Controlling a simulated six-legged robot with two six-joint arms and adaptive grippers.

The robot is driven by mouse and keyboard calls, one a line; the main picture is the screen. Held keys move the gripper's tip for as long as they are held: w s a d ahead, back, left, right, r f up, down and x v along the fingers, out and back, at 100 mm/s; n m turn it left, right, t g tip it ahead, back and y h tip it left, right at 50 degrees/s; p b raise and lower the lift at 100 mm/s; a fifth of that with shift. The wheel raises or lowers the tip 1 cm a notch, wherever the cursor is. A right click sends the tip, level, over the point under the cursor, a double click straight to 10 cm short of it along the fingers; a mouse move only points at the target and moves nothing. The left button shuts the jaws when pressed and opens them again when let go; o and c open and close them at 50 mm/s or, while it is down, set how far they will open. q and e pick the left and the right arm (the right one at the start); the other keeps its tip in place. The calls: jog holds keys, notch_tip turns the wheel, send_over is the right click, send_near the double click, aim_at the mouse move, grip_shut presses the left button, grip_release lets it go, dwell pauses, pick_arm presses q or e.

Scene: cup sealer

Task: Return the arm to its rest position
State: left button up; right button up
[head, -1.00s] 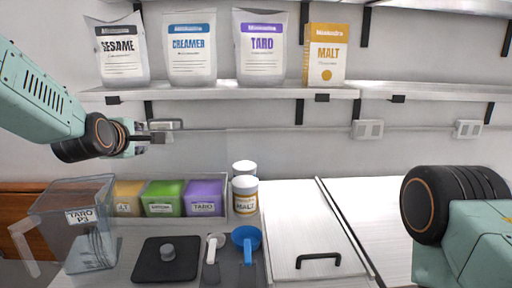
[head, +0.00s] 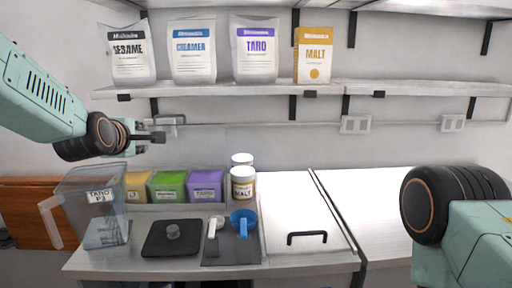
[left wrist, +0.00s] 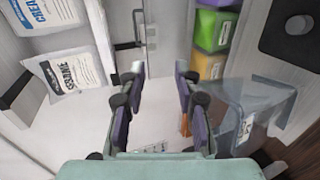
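My left arm comes in from the left in the head view. Its gripper (head: 158,137) is held in the air above the counter's left end, in front of the wall and below the shelf. In the left wrist view the two fingers of the left gripper (left wrist: 160,85) stand apart with nothing between them. My right arm shows at the right edge of the head view as a black joint and a green link; its gripper is out of the picture.
A clear pitcher (head: 92,208) stands below the left gripper, beside several coloured boxes (head: 167,187). Bags stand on the shelf (head: 250,90). The white counter right of these (head: 365,215) is clear.

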pick_arm(q)
jog(key=s+d+f+m+g+b, duration=0.15)
jog(key=s+f+m, duration=0.4)
jog(key=f, duration=0.65)
jog(key=s+d+f+m+g+b, duration=0.1)
jog(key=s+f+m+g+b, duration=0.35)
jog(key=f, duration=0.85)
jog(key=s+d+f+m+b, duration=0.1)
jog(key=s+f+m, duration=0.4)
jog(key=s+f, duration=0.55)
jog(key=s+d+f+m+g+b, duration=0.1)
jog(key=s+f+m+g+b, duration=0.2)
jog(key=s+f, duration=2.4)
jog(key=s+g+b, duration=0.2)
jog(key=g+b, duration=0.3)
jog(key=b, duration=0.1)
jog(key=shift+h+b, duration=0.3)
jog(key=shift+h, duration=0.1)
